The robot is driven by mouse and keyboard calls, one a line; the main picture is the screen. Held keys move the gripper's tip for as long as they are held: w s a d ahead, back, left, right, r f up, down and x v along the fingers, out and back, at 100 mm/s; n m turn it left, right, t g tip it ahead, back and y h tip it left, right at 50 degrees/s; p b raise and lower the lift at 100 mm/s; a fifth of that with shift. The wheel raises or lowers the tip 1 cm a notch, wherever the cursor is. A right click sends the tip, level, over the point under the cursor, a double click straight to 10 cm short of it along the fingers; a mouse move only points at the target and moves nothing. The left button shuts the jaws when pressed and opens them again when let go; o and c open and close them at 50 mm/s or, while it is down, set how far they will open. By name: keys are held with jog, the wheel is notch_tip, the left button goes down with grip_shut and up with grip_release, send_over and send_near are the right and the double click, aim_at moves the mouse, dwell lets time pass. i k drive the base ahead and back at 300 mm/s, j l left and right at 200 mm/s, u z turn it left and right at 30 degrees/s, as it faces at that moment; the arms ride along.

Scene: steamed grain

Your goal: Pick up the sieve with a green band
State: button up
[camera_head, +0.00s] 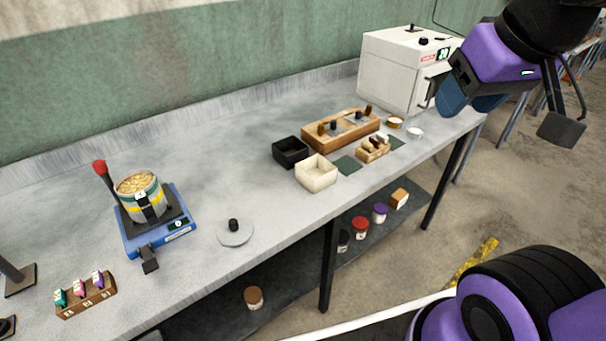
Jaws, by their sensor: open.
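I cannot clearly make out a sieve with a green band. Two small round shallow items, one golden-brown (395,122) and one whitish (415,132), lie on the bench in front of the white oven; they may be sieves, but they are too small to tell any band colour. My gripper (513,103) is at the upper right, open and apparently empty. It hangs right of the oven, past the bench's right end in the picture and apart from both round items. One dark finger pad shows clearly; the other side is partly hidden.
The white oven (392,68) stands at the bench's far end. Nearby are a wooden rack (312,139), a black box (290,152) and a cream box (316,173). A yellow-banded pot (141,197) sits on a blue burner (187,237). Bare bench (235,130) lies between them.

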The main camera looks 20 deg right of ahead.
aim_at(138, 187)
jog(key=j+z, duration=0.25)
jog(key=j, duration=0.15)
jog(key=j+z, duration=0.25)
jog(key=j, duration=0.2)
jog(key=k+j+z, duration=0.25)
jog(key=j, duration=0.15)
jog(key=j+z, duration=0.25)
jog(key=j, duration=0.15)
